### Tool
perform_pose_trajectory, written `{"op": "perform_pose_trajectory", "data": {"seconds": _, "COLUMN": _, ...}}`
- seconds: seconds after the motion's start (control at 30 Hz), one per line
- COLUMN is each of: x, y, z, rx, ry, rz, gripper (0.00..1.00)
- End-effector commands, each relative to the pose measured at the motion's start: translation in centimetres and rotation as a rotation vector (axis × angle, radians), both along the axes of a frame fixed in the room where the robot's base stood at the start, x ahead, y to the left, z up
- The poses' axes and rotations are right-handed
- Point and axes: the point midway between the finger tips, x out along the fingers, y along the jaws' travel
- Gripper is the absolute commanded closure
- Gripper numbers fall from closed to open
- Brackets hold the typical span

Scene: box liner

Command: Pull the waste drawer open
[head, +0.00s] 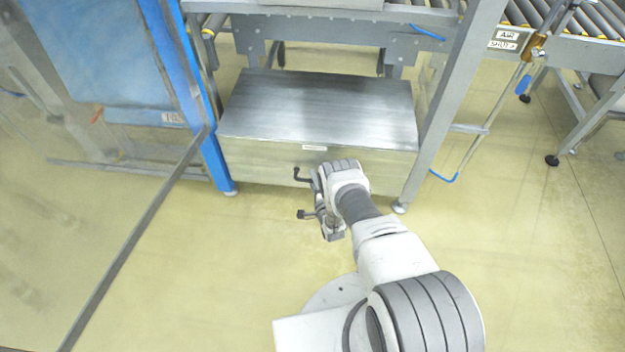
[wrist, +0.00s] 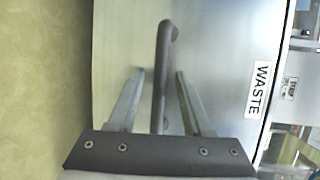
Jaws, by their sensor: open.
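The waste drawer (head: 255,160) is a metal box front low under the conveyor frame, and its front looks flush below the brushed metal top. In the wrist view, the drawer front (wrist: 225,50) carries a white WASTE label (wrist: 262,90), turned sideways. A dark bar handle (wrist: 165,70) stands on the front. My gripper (wrist: 158,74) is open, with one finger on each side of the handle and a visible gap on both sides. In the head view my gripper (head: 312,195) is in front of the drawer, and my wrist partly hides the handle area.
A blue-edged frame post (head: 215,165) stands left of the drawer, and a grey post (head: 430,120) stands right. A transparent panel and blue sheet (head: 95,60) are at left. Roller conveyors (head: 560,25) run behind at right. The yellowish floor before the drawer is clear.

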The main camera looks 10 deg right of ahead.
Motion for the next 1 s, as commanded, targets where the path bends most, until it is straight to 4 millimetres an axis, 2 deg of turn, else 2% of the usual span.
{"op": "perform_pose_trajectory", "data": {"seconds": 0.1, "x": 0.0, "y": 0.01, "z": -0.01, "rx": 0.0, "ry": 0.0, "rz": 0.0, "gripper": 0.5}}
{"op": "perform_pose_trajectory", "data": {"seconds": 0.3, "x": 0.0, "y": 0.02, "z": -0.01, "rx": 0.0, "ry": 0.0, "rz": 0.0, "gripper": 0.86}}
{"op": "perform_pose_trajectory", "data": {"seconds": 0.4, "x": 0.0, "y": 0.02, "z": -0.01, "rx": 0.0, "ry": 0.0, "rz": 0.0, "gripper": 1.0}}
{"op": "perform_pose_trajectory", "data": {"seconds": 1.0, "x": 0.03, "y": 0.04, "z": 0.01, "rx": 0.0, "ry": 0.0, "rz": 0.0, "gripper": 1.0}}
